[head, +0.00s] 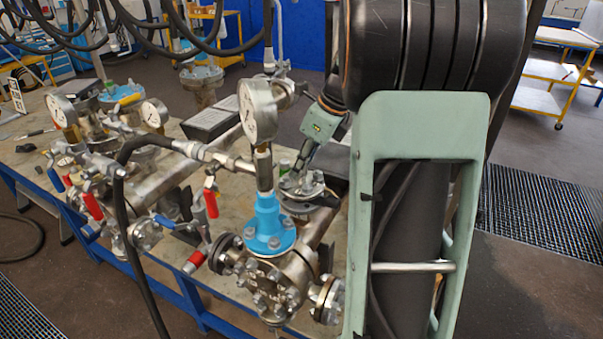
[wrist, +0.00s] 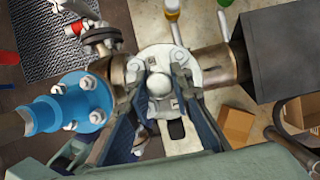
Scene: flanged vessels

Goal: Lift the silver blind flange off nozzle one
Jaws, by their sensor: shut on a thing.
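The silver blind flange (wrist: 152,57) is a round bolted disc on a nozzle of the pipe run, with a rounded knob (wrist: 159,82) at its middle. In the head view the flange (head: 301,184) sits just right of the blue fitting. My gripper (wrist: 160,88) reaches down over it in the wrist view, its two dark fingers shut on either side of the knob. In the head view my gripper (head: 305,168) is small and partly hidden by my arm. I cannot tell whether the flange is seated or slightly raised.
The blue flanged fitting (head: 267,225) with a tall pressure gauge (head: 258,110) stands close to the left of the flange. A black hose (head: 135,150), red-handled valves (head: 210,198) and more gauges crowd the left. A dark box (wrist: 281,52) lies to the right in the wrist view.

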